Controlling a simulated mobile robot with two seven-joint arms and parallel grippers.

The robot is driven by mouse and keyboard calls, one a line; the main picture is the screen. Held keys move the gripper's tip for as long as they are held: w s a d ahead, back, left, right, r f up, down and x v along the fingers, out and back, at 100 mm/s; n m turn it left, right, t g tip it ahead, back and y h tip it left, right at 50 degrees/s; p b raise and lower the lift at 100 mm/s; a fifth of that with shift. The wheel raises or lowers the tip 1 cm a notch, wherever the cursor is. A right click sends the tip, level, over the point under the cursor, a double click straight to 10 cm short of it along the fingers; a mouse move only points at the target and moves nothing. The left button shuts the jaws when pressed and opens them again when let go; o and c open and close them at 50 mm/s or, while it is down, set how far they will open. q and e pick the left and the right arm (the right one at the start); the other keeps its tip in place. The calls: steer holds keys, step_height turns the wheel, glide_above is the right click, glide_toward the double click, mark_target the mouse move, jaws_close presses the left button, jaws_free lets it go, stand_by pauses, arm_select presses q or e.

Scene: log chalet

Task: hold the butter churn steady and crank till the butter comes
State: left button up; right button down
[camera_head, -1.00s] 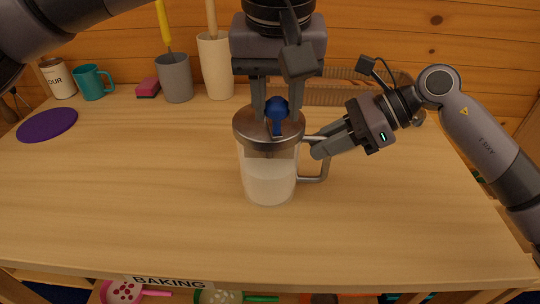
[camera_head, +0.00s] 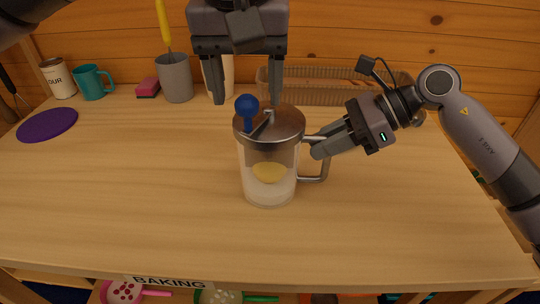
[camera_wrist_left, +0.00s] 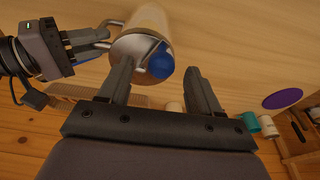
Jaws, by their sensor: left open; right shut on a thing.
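The butter churn (camera_head: 283,160) is a clear jar with a metal lid, standing upright on the table. A yellow lump of butter (camera_head: 269,172) shows inside, above whitish liquid. Its crank ends in a blue knob (camera_head: 247,106), now at the lid's left side; the knob also shows in the left wrist view (camera_wrist_left: 160,62). My left gripper (camera_head: 246,100) is open above and behind the lid, apart from the knob. My right gripper (camera_head: 318,148) is shut on the churn's metal handle (camera_head: 325,168) at its upper part, right of the jar.
A grey cup (camera_head: 175,78), a tall cream holder (camera_head: 219,78), a pink sponge (camera_head: 148,87), a teal mug (camera_head: 91,82) and a flour canister (camera_head: 58,78) stand along the back. A wicker basket (camera_head: 320,92) is behind the churn. A purple disc (camera_head: 47,124) lies left. The front table is clear.

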arm_select(q)
steer(key=r, duration=0.2)
steer(key=s+r, duration=0.1)
steer(key=r, duration=0.1)
steer(key=shift+r, duration=0.3)
stand_by(0.4)
arm_select(e)
steer(key=c, duration=0.9)
jaws_free()
steer(key=shift+c, duration=0.2)
steer(key=shift+d, duration=0.1)
